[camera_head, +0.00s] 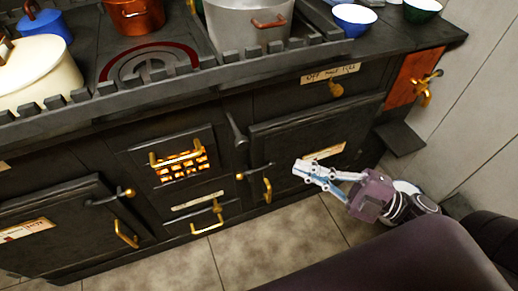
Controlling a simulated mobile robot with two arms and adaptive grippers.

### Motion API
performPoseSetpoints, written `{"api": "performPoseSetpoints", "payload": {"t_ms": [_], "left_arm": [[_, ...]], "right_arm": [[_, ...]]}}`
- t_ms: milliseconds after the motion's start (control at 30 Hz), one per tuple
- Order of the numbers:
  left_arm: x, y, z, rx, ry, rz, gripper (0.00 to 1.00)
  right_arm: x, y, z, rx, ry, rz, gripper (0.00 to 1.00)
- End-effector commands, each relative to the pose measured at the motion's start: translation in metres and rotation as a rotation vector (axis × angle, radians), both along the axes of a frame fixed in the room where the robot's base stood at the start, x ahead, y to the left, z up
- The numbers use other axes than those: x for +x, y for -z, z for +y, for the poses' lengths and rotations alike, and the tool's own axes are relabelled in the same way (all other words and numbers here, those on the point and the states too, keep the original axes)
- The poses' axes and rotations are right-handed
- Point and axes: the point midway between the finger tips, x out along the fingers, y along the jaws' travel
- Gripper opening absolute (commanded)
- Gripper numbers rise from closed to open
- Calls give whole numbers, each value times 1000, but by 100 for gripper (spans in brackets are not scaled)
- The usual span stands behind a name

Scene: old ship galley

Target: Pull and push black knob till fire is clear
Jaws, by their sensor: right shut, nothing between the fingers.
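The dark stove (275,103) has a black knob (237,133) on a rod sticking out of its front, between the fire grate and the right oven door. The fire (182,168) glows bright orange behind the grate in the centre. My right gripper (303,170) comes in from the right and is shut and empty. It is in front of the right oven door, right of and lower than the black knob, apart from it in the picture. My left gripper is out of view.
Brass door handles (267,190) and a lower drawer handle (208,217) stick out of the stove front. Pots, including a grey one (248,25), and bowls stand on top. A brass tap (425,90) is at the right. Tiled floor (280,250) is clear in front.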

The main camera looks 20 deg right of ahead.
Motion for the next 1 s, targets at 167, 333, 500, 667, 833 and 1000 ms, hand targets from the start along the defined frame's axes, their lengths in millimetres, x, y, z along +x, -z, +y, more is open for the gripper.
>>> {"api": "performPoseSetpoints", "payload": {"t_ms": [167, 333, 500, 667, 833, 1000], "left_arm": [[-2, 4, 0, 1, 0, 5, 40], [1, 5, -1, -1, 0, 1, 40], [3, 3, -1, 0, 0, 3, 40], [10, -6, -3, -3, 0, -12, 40], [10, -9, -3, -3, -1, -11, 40], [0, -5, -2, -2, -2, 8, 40]], "right_arm": [[2, 21, -18, -356, -4, -204, 0], [6, 27, -19, -443, -11, -258, 0], [21, 26, 1, -440, -11, -260, 0], [42, 26, 28, -437, -10, -261, 0], [62, 26, 55, -437, -10, -259, 0], [84, 28, 60, -438, -8, -256, 0]]}}
